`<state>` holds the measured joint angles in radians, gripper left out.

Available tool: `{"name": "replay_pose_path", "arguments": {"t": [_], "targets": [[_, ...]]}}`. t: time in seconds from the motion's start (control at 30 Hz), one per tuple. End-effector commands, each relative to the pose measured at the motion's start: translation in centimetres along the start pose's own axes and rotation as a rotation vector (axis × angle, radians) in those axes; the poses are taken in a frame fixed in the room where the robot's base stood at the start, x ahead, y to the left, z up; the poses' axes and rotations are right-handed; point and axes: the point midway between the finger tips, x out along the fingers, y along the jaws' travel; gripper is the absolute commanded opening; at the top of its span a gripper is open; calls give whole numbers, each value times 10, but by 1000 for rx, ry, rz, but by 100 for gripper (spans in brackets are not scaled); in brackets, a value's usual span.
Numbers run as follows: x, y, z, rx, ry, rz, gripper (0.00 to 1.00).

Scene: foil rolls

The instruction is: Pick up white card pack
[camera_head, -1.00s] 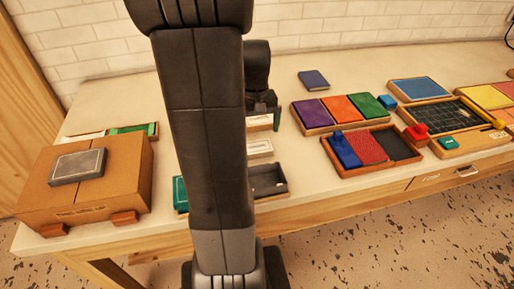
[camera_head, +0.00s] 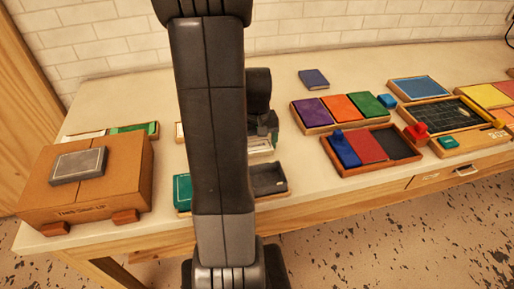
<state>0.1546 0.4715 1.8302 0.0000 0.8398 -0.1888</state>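A white card pack (camera_head: 259,148) lies on the counter just right of my arm, partly hidden by my arm and gripper. My gripper (camera_head: 266,138) hangs low, directly over or beside this pack. Its fingertips are dark and small here, so I cannot tell whether they are open, shut or touching the pack. Another white edge (camera_head: 180,132) peeks out left of my arm; most of that thing is hidden.
A tray with a dark compartment (camera_head: 268,178) and a green card (camera_head: 182,190) sits in front. A cardboard box (camera_head: 125,185) with a grey block (camera_head: 78,165) stands left. Trays of coloured pads (camera_head: 340,108) fill the right. A dark blue book (camera_head: 313,79) lies behind; the counter around it is clear.

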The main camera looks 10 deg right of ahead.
Motion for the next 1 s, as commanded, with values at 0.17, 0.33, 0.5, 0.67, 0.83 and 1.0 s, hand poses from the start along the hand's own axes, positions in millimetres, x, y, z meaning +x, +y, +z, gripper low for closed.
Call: {"name": "replay_pose_path", "arguments": {"t": [0.17,0.33,0.5,0.67,0.83,1.0], "targets": [[0,0,0,0,0,0,53],[-1,0,0,0,1,0,53],[-13,0,-1,0,4,1,53],[-43,0,-1,0,7,1,53],[-76,0,-1,0,4,1,53],[-96,0,0,0,1,0,53]]}}
